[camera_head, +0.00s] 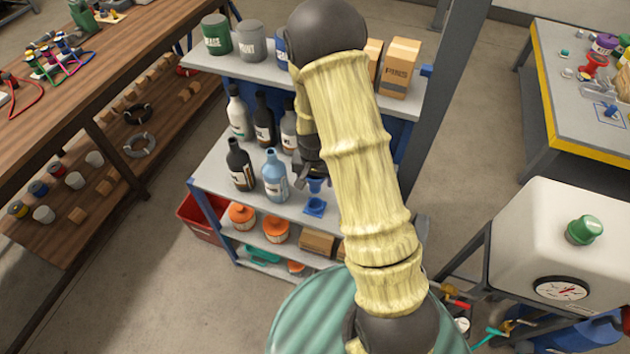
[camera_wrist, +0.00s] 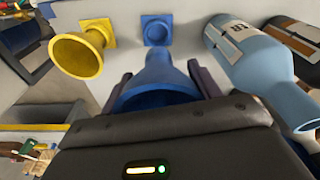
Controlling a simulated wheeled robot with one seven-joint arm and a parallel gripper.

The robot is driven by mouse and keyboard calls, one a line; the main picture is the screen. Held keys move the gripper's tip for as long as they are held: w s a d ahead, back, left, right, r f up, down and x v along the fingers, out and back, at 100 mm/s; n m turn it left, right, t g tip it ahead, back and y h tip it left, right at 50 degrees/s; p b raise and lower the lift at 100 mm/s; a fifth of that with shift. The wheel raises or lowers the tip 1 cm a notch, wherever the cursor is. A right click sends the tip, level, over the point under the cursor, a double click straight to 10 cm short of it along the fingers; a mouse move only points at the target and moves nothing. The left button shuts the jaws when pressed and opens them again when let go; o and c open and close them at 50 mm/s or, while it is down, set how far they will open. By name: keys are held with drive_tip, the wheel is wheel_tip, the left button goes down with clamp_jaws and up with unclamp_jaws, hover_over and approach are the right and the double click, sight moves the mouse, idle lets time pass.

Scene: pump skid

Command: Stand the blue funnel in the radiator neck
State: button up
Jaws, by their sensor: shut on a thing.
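The blue funnel (camera_wrist: 158,72) is between the two fingers of my gripper (camera_wrist: 160,84), which is shut on it. Its wide mouth is toward the wrist camera and its spout points at a blue square holder (camera_wrist: 157,29) on the shelf. I cannot tell whether the spout still touches the holder. In the head view the funnel (camera_head: 316,186) shows small below my gripper (camera_head: 312,172), just above the holder (camera_head: 315,207); my arm hides part of this area. I cannot make out a radiator neck. A white tank (camera_head: 545,245) with a green cap (camera_head: 585,229) stands at right.
A yellow funnel (camera_wrist: 82,50) is left of the blue one in the wrist view. A light blue bottle (camera_head: 274,176) and dark bottles (camera_head: 241,165) stand close by on the shelf. Boxes (camera_head: 401,68) and cans (camera_head: 217,35) fill the shelf above. A striped green drum (camera_head: 310,315) is in front.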

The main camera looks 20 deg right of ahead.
drive_tip(key=shift+f, duration=0.1)
idle(0.4)
drive_tip(key=n, duration=0.1)
drive_tip(key=f+n, duration=0.1)
drive_tip(key=n, duration=0.1)
drive_tip(key=f+n, duration=0.1)
drive_tip(key=n, duration=0.1)
drive_tip(key=shift+w+y, duration=0.2)
drive_tip(key=shift+y, duration=0.1)
